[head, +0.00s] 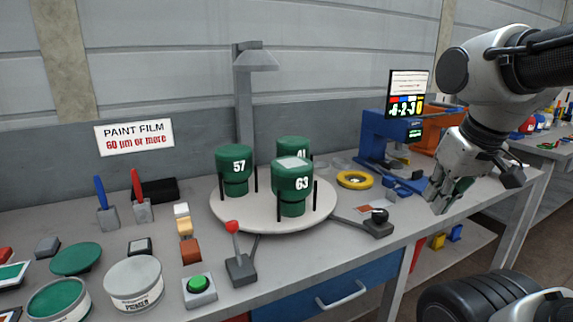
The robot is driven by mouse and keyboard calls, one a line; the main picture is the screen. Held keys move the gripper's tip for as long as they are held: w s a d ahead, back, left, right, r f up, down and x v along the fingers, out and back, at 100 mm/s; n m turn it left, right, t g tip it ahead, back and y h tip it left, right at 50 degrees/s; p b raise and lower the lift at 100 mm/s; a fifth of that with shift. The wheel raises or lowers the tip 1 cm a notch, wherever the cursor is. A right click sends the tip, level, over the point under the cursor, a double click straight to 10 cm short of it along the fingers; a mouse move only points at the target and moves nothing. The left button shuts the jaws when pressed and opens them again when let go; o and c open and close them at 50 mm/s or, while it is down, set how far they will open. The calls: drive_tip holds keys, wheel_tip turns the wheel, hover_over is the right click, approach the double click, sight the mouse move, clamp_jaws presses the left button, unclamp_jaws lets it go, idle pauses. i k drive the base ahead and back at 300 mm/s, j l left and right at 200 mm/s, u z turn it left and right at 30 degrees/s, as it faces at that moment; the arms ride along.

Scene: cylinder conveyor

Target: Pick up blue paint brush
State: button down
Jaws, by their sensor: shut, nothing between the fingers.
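The blue paint brush (105,203) stands at the left of the bench, its blue handle pointing up and its grey lower part on the bench top. A similar brush with a red handle (140,197) stands just to its right, apart from it. My gripper (436,205) is far off at the right end of the bench, low over the bench top near its front edge. It is shut with nothing in it. A dark green thing shows beside its fingers, partly hidden.
A round turntable (240,218) with green cylinders stands mid-bench between my gripper and the brushes. A red-knobbed lever (238,260), a green button box (199,288) and paint tins (134,283) are in front. A blue machine (385,140) stands at the back right.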

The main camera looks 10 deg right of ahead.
sight(98, 184)
drive_tip(key=j+u, duration=0.15)
drive_tip(key=j, duration=0.35)
drive_tip(key=j+u, duration=0.1)
drive_tip(key=j, duration=0.4)
drive_tip(key=i+j+u, duration=0.15)
drive_tip(key=j, duration=0.3)
drive_tip(key=i+j+u, duration=0.1)
drive_tip(key=j, duration=0.4)
